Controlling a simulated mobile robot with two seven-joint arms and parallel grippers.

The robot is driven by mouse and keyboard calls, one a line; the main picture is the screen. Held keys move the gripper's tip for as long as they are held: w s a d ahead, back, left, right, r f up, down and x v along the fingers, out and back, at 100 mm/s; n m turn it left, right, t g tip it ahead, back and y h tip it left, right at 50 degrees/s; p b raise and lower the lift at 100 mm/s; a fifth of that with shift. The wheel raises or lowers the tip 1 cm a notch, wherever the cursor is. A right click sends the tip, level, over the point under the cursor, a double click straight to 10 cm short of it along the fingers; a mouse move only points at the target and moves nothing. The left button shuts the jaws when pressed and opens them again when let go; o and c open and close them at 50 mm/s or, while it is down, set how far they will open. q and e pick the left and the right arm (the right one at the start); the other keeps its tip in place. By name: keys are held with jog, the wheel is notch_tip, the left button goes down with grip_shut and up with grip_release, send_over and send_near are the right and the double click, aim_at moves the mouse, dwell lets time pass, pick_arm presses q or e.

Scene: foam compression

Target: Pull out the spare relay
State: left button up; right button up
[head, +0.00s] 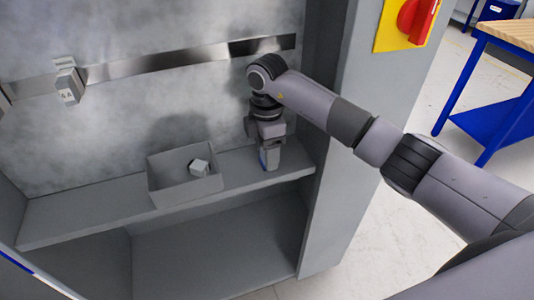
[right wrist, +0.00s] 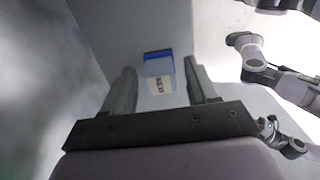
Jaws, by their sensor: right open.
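My right gripper (head: 268,152) points down over the right end of the shelf inside the cabinet. It is open, with a blue-edged block (head: 263,160) at its fingertips. In the right wrist view, this block (right wrist: 158,62) is blue and pale grey with a white printed label, too small to read for certain. It shows between the two spread fingers of my right gripper (right wrist: 162,82), with visible room on both sides. I cannot tell how deep the fingers reach around it.
A grey open bin (head: 170,197) stands on the shelf (head: 90,213) left of my gripper, with a small pale block (head: 199,167) inside. A metal rail (head: 150,68) crosses the back wall and carries a pale module (head: 67,86) at left. The cabinet's side wall is close on the right.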

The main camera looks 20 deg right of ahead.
dwell(0.6)
grip_shut()
jog(key=shift+r+p, duration=2.7)
jog(key=shift+r, duration=0.3)
